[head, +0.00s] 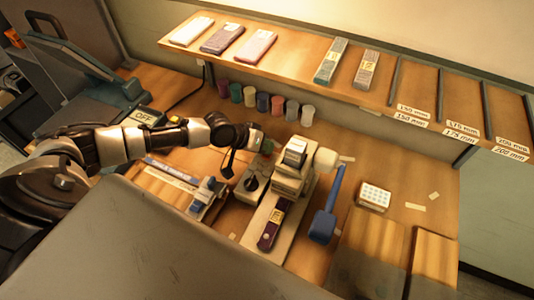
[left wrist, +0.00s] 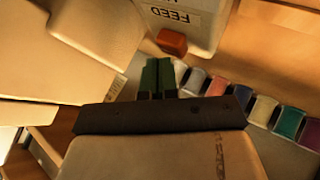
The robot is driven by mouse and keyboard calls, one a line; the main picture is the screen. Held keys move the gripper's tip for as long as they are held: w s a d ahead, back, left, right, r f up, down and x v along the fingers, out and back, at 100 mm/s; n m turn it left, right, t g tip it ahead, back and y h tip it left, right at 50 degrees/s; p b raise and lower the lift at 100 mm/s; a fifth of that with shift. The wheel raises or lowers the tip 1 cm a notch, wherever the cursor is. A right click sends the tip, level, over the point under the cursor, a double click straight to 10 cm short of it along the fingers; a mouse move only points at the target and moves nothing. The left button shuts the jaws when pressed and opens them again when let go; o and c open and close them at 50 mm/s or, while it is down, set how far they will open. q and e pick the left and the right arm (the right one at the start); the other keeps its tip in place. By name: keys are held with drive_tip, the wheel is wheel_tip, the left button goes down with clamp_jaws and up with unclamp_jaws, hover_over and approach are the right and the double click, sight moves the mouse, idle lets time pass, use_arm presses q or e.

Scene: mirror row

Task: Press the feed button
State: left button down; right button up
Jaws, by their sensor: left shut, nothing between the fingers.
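The feed button is a red-orange block (left wrist: 172,42) on a pale housing with a FEED label (left wrist: 172,15), near the top of the left wrist view. In the head view I cannot make the button out for certain. My right gripper is not in view.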

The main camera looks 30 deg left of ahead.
use_arm(q)
drive_tip(key=shift+f, duration=0.4)
drive_tip(key=shift+r, duration=0.1)
idle(0.4)
drive_tip(key=shift+r+p, duration=0.7)
drive_tip(key=shift+r, duration=0.15)
wheel_tip(320, 180, up, 5)
drive_tip(key=p, duration=0.4)
drive_tip(key=shift+r+p, duration=0.1)
drive_tip(key=shift+p, duration=0.3)
